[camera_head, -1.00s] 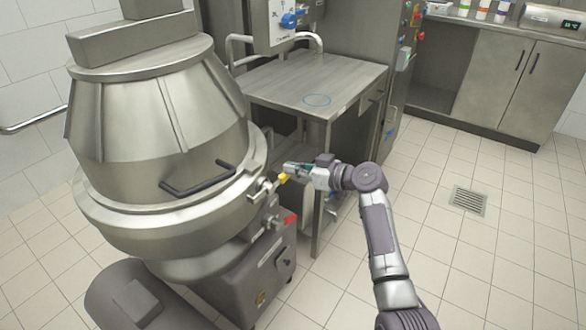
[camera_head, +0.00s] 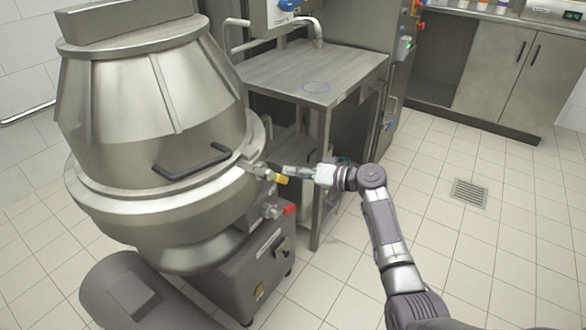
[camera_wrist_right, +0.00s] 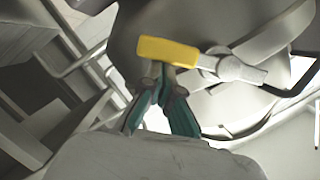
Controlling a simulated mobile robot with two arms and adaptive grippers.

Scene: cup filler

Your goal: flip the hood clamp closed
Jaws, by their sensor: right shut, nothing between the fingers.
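The hood clamp (camera_head: 267,174) is a small metal lever with a yellow tip on the right side of the large steel machine. It sits near the seam between the hood (camera_head: 150,85) and the bowl (camera_head: 150,222). In the right wrist view the clamp's yellow handle (camera_wrist_right: 166,52) lies across the picture, just beyond my fingertips. My right gripper (camera_head: 288,171) is shut and empty beside the yellow tip; whether it touches cannot be told. Its teal-sided fingers show in the right wrist view (camera_wrist_right: 160,85). My left gripper is not in view.
A dark handle (camera_head: 190,162) sticks out from the hood's front. A steel table (camera_head: 310,72) stands behind my right gripper. A machine base with a red knob (camera_head: 289,209) is below the clamp. The tiled floor at right is clear, with a drain (camera_head: 469,192).

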